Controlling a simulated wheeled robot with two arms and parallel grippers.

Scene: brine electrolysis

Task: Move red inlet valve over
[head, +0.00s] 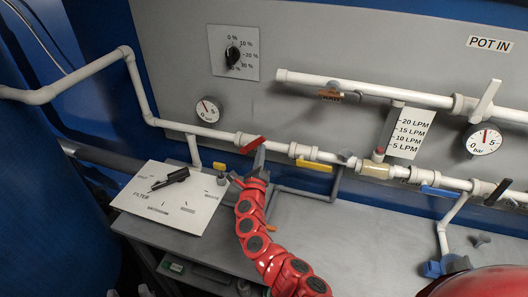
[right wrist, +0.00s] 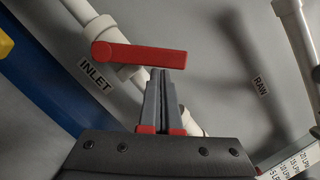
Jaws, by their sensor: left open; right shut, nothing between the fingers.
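The red inlet valve handle (head: 253,145) sits on the white pipe left of centre in the head view. In the right wrist view the red handle (right wrist: 140,54) lies roughly across the pipe, beside the INLET label (right wrist: 95,74). My right gripper (head: 260,158) is shut and empty, its tips right at the handle. In the right wrist view its fingertips (right wrist: 168,72) end at the handle's lower edge; I cannot tell if they touch. My left gripper (head: 128,291) shows only as small grey tips, apart, at the bottom left edge, far from the valve.
A white board (head: 172,220) with a black handle (head: 170,178) lies on the grey bench (head: 330,235). Yellow (head: 314,166) and blue (head: 440,192) handles sit along the pipe. A gauge (head: 208,109) is above left. The middle of the bench is mostly clear.

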